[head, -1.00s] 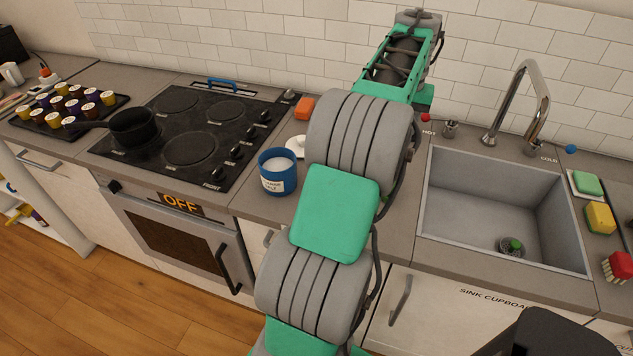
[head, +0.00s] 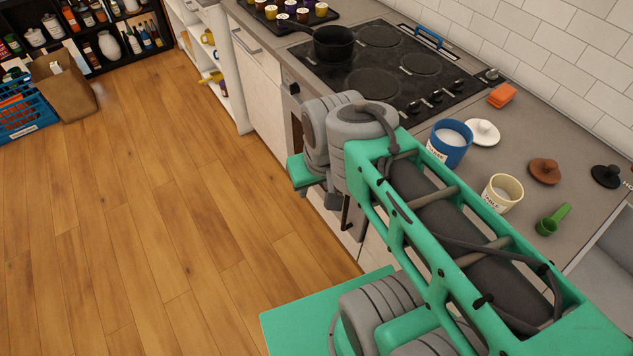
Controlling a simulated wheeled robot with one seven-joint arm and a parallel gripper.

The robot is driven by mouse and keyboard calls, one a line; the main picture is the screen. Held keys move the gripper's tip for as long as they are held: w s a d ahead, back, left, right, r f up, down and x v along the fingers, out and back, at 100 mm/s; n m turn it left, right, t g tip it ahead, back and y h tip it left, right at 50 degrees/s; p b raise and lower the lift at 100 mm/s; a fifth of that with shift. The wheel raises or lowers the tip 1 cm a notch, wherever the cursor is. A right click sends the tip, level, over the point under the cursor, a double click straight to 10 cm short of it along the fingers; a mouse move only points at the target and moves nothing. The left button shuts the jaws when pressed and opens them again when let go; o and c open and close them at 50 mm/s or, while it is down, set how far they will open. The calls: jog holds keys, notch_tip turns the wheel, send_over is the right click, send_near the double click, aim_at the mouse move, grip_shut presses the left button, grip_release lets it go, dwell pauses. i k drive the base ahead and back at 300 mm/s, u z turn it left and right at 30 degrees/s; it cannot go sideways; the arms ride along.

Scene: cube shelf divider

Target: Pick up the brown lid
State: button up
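The brown lid (head: 545,171) lies on the grey counter at the right of the head view. It is round with a small knob on top, and nothing covers it. My arm crosses the lower right and middle of the view, in front of the counter edge and left of the lid. I cannot make out my gripper's fingers in this view. No part of my arm touches the lid.
Near the lid are a cream jar (head: 502,194), a blue jar (head: 450,143), a white lid (head: 482,132), a black lid (head: 606,176) and a green scoop (head: 553,219). An orange block (head: 502,95) and the stove (head: 405,70) are further back.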

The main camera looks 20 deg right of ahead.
aim_at(546, 171)
jog(key=u, duration=0.05)
jog(key=k, duration=1)
jog(key=u, duration=1)
jog(key=i, duration=0.9)
jog(key=z, duration=3.1)
jog(key=i, duration=0.5)
jog(key=u, duration=0.05)
jog(key=k, duration=0.15)
jog(key=z, duration=0.1)
